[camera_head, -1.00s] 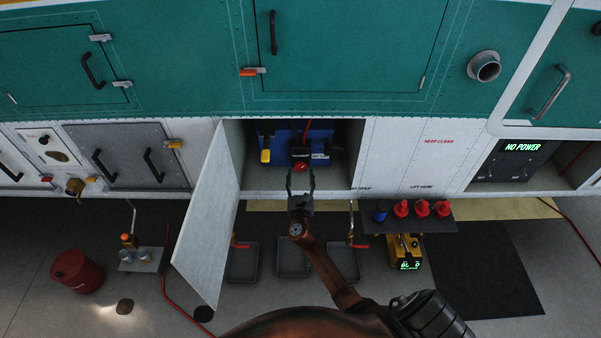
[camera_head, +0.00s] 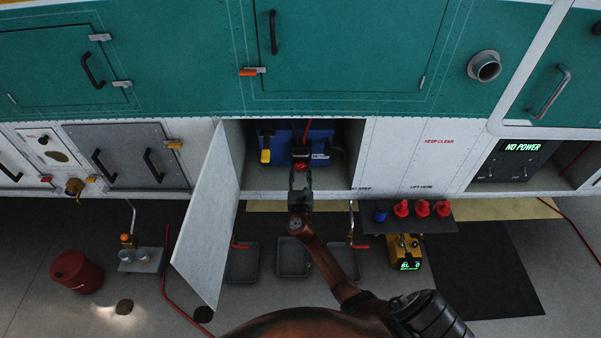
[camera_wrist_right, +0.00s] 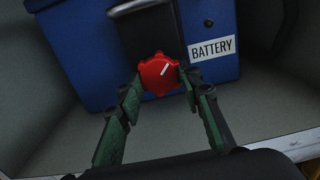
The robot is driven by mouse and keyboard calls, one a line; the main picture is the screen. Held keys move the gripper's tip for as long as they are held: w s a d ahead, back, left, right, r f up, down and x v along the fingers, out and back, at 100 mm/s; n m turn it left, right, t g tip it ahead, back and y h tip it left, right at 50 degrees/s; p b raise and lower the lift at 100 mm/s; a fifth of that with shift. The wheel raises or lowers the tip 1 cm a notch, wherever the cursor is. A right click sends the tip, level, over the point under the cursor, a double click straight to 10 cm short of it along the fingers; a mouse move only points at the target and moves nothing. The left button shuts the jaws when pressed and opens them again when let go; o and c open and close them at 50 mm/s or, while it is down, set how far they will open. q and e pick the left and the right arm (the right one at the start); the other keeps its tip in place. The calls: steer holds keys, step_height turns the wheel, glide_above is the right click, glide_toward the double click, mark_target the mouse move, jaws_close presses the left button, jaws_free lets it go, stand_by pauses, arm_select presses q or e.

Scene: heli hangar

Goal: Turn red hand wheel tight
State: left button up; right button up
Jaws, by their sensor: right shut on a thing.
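The red hand wheel (camera_wrist_right: 158,73) has a white line on its face and sits on a dark connector at the front of the blue battery (camera_wrist_right: 85,50). In the head view the wheel (camera_head: 301,166) shows inside the open bay. My right gripper (camera_wrist_right: 158,80) has one finger on each side of the wheel and is shut on it. The right gripper also shows in the head view (camera_head: 301,178), reaching up to the bay opening. The white line tilts up to the right. My left gripper is not in view.
The bay's white door (camera_head: 207,215) hangs open left of my right arm. A dark shelf (camera_head: 440,227) with a blue cap and several red caps is to the right. Dark trays (camera_head: 242,265) lie on the floor below. A yellow handle (camera_head: 265,156) is on the battery's left.

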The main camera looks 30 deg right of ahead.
steer(key=shift+c, duration=1.3)
